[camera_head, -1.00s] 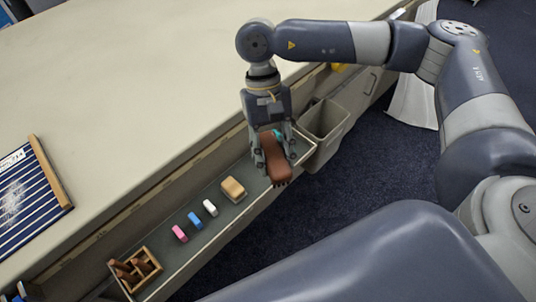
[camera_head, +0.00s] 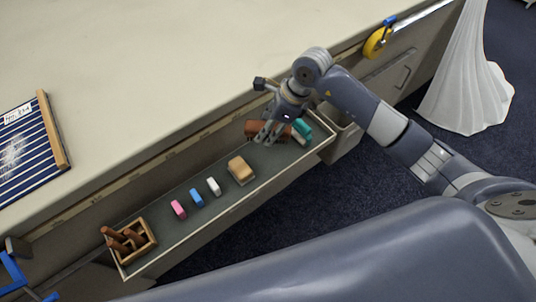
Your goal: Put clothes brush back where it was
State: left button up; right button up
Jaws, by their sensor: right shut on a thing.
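The clothes brush (camera_head: 255,128), a reddish-brown block, is in the far right part of the long open tray (camera_head: 205,241), close to the table-side wall. My right gripper (camera_head: 265,141) comes down over it from above and is shut on it, with the fingers covering its middle. I cannot tell whether the brush rests on the tray floor or is held just above it. A teal item (camera_head: 302,127) lies right of the brush at the tray's end. My left gripper is not in view.
The tray also holds a tan block (camera_head: 240,170), a white block (camera_head: 213,186), a blue block (camera_head: 196,197), a pink block (camera_head: 178,209) and a wooden box (camera_head: 143,252). A yellow tape roll (camera_head: 377,42) hangs at the table edge. The tabletop (camera_head: 150,70) is mostly bare.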

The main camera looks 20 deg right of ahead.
notch_tip(320, 180, down, 10)
jog(key=shift+r, duration=0.1)
jog(key=o, duration=1)
jog(key=shift+o, duration=0.2)
jog(key=shift+r+p, duration=0.2)
jog(key=shift+p, duration=0.25)
jog(key=v, duration=1.2)
jog(key=shift+b, duration=0.35)
jog(key=shift+a+f, duration=0.1)
